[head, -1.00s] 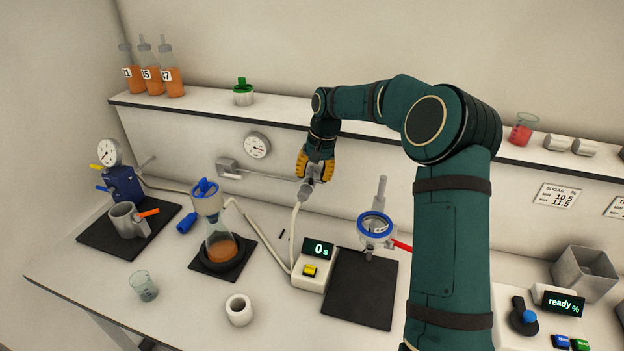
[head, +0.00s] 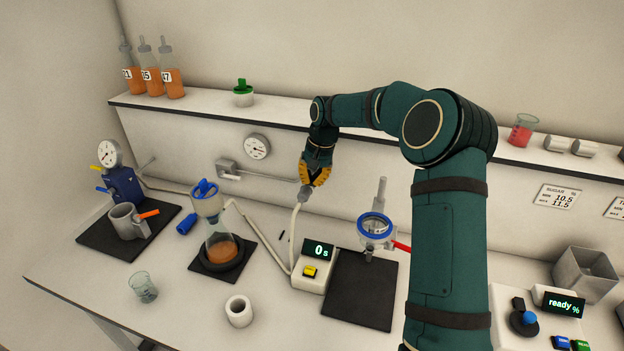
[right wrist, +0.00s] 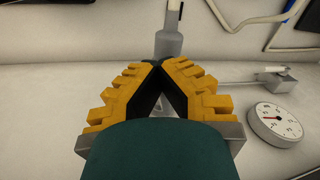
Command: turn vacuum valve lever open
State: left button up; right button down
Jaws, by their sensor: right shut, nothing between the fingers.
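My right gripper (head: 313,183) is shut and empty, its yellow fingers together just above the grey fitting (head: 305,193) on the back wall. In the right wrist view the fingertips (right wrist: 158,66) meet close to this grey fitting (right wrist: 168,44), whose white hose runs away from it. I cannot tell whether they touch. A thin pipe (head: 268,176) joins the fitting to a grey wall block (head: 227,166), which has a short pale piece beside it. My left gripper is not in view.
A round gauge (head: 257,146) is on the wall left of the gripper. The shelf (head: 210,115) runs above. Below stand a filter flask (head: 222,243), a timer reading 0 s (head: 318,250) and a blue-ringed holder (head: 375,226). The hose (head: 295,232) hangs down to the bench.

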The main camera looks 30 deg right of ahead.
jog(key=shift+f, duration=0.2)
jog(key=shift+w+a+m, duration=0.25)
jog(key=shift+a+m, duration=0.1)
jog(key=shift+m, duration=0.45)
jog(key=shift+w+a+m, duration=0.2)
jog(key=shift+a+m, duration=0.15)
jog(key=shift+m, duration=0.45)
jog(key=c, duration=1)
grip_release()
jog(key=shift+w, duration=0.1)
jog(key=shift+r, duration=0.15)
jog(key=r, duration=0.3)
jog(key=s+d+r, duration=0.1)
jog(key=r, duration=0.7)
jog(key=shift+s+d+r, duration=0.25)
jog(key=shift+s, duration=0.15)
